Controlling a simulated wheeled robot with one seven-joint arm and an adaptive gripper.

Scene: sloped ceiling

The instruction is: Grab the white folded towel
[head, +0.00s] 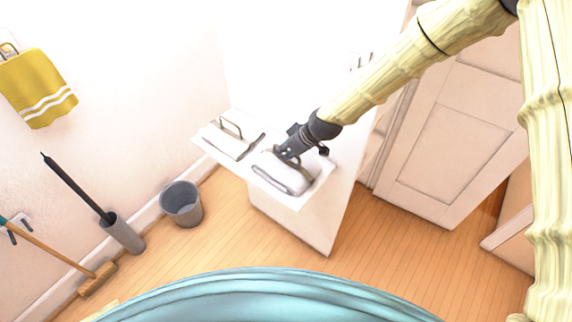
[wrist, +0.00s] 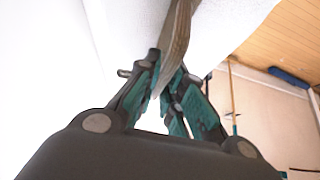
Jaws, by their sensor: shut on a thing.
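The white folded towel (head: 287,173), with grey edges, is on the white counter top (head: 318,184) in the head view. My gripper (head: 286,153) reaches down to its upper edge, at the end of my arm. In the wrist view my gripper (wrist: 168,88) has its teal-padded fingers on both sides of a grey-brown layered edge (wrist: 177,38), which appears to be the towel's. The fingers are closed on it. From these views I cannot tell whether the towel is lifted off the counter.
A white item with a grey metal loop (head: 232,136) sits on the counter left of the towel. A grey bin (head: 181,203), a brush holder (head: 122,234) and a broom (head: 97,280) stand on the floor at left. A yellow towel (head: 38,88) hangs on the wall.

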